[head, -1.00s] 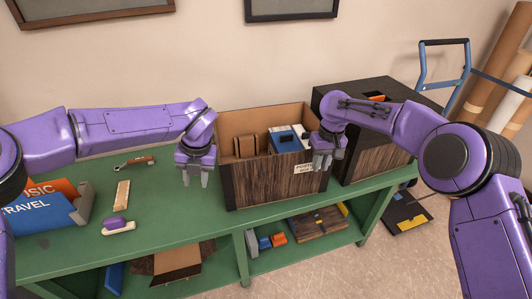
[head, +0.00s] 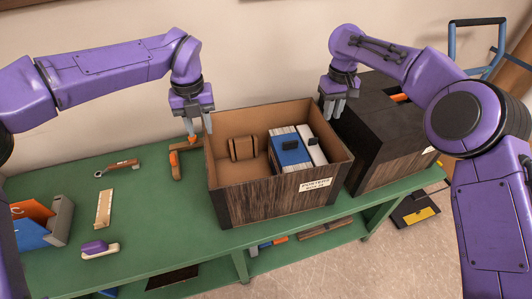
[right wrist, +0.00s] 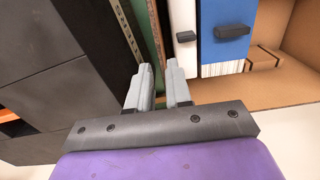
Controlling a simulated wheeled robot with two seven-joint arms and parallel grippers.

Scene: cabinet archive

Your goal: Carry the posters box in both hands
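The posters box (head: 262,202) is an open wood-grain box with a "POSTERS" label on its front, standing on the green table. It holds a small brown box (head: 243,148), a blue binder (head: 290,150) and a white binder (head: 313,148). My left gripper (head: 199,127) is open and empty at the rear of the box's left wall; contact cannot be told. My right gripper (head: 333,108) is open at the rear of the right wall. In the right wrist view its fingers (right wrist: 158,85) point down with the wall's rim (right wrist: 160,25) lined up between them.
A dark box (head: 385,150) stands close on the right of the posters box. On the green table (head: 150,225) lie a brown-orange angled piece (head: 176,165), a wooden strip (head: 104,208), a purple-handled brush (head: 98,249) and a file holder (head: 60,220). A blue trolley handle (head: 453,50) is behind right.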

